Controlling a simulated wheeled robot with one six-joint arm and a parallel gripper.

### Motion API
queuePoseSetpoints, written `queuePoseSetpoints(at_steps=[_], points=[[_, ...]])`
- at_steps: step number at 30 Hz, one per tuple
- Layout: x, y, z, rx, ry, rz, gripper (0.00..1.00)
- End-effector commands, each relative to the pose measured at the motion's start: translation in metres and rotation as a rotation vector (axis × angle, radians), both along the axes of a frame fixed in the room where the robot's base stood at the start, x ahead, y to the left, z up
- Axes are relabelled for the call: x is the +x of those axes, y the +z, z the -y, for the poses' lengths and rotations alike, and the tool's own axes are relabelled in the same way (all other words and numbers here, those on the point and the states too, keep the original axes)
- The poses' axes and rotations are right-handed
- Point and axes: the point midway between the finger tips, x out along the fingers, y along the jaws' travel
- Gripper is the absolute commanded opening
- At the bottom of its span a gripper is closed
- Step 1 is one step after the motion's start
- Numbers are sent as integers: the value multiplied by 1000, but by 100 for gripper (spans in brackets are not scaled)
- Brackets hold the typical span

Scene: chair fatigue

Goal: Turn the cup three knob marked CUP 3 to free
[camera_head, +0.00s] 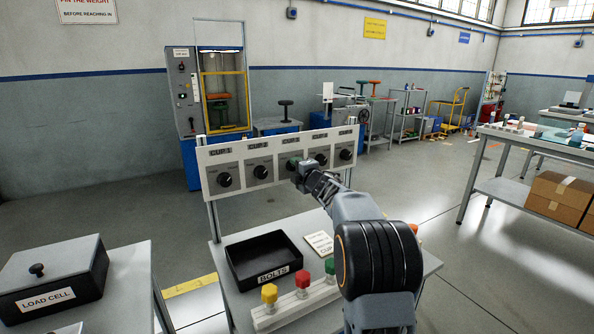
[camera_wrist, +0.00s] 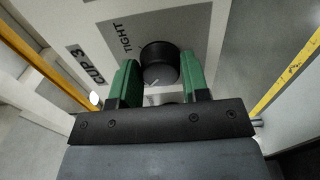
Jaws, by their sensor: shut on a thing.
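The cup three knob (camera_wrist: 160,62) is a round black knob on a grey plate in the wrist view. The labels CUP 3 (camera_wrist: 87,65) and TIGHT (camera_wrist: 130,37) stand to its left. My gripper (camera_wrist: 158,68) has green-padded fingers on both sides of the knob and is shut on it. A short white mark shows on the knob's lower rim, pointing down and slightly left. In the head view my gripper (camera_head: 298,166) is at the middle of the white knob panel (camera_head: 215,157) and hides most of this knob. The FREE marking is not visible.
Other black knobs (camera_head: 260,172) flank it on the panel. Below are a black BOLTS tray (camera_head: 273,273), a small CUP card (camera_head: 319,243) and coloured knobs on a white block (camera_head: 302,298). A LOAD CELL box (camera_head: 55,277) stands at the left.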

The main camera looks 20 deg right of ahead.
Motion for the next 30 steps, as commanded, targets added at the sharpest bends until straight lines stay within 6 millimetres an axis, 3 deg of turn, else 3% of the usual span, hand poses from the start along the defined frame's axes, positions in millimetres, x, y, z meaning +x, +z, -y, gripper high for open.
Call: queuePoseSetpoints(at_steps=[6,7,15,23,30], points=[[0,0,0,-2,1,0,19],[0,0,0,-2,1,1,43],[0,0,0,-1,0,0,67],[-2,1,1,0,0,1,67],[-33,1,4,0,-2,1,67]])
